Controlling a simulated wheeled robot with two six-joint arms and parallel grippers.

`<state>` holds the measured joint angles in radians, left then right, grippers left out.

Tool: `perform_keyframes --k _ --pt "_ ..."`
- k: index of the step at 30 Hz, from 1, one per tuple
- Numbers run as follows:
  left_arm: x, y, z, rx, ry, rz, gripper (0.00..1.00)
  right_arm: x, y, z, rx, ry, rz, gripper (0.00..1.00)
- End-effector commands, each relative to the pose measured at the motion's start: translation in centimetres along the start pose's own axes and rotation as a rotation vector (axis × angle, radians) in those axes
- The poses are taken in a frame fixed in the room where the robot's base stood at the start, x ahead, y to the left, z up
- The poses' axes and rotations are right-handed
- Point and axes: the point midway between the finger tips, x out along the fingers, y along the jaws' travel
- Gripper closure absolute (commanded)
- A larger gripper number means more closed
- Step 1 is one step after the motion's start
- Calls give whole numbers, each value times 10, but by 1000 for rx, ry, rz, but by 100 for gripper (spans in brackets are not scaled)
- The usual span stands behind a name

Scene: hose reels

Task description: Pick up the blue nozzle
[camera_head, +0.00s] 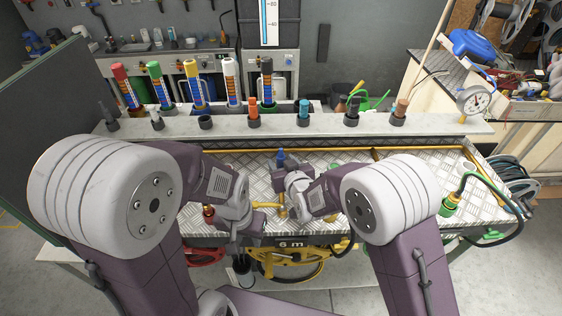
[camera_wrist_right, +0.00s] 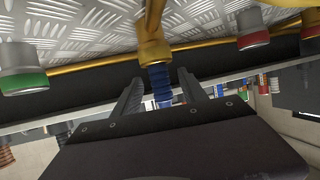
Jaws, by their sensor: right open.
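The blue nozzle (camera_wrist_right: 161,84) is ribbed and sits on the end of a yellow fitting (camera_wrist_right: 153,47) in the right wrist view. Its blue tip (camera_head: 281,155) shows in the head view just past my right gripper (camera_head: 285,166). My right gripper (camera_wrist_right: 159,82) is open, with one finger on each side of the nozzle. Gaps show between the nozzle and both fingers.
The silver tread-plate bench (camera_head: 340,160) has a yellow pipe (camera_head: 320,149) along its back. A shelf (camera_head: 440,124) behind holds several nozzles and coloured tubes. A yellow reel (camera_head: 290,264) and a red reel (camera_head: 205,256) hang below. A green-ended hose (camera_head: 449,206) lies right.

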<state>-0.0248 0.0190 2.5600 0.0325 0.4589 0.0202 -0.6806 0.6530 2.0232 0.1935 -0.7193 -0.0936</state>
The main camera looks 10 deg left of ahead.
Motion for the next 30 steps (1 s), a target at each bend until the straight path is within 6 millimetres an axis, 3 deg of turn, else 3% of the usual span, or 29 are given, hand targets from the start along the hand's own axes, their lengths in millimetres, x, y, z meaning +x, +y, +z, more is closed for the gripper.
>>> perform_keyframes --k 6,13,19,30 --pt "-8 0 -1 0 0 0 64 34 -1 -2 0 -1 0 50" --pt "-7 0 -1 0 0 0 64 37 -1 -2 0 -1 0 50" --pt "-7 0 -1 0 0 0 64 36 -1 -2 0 -1 0 100" --pt "-7 0 -1 0 0 0 64 35 -1 -6 0 1 1 100"
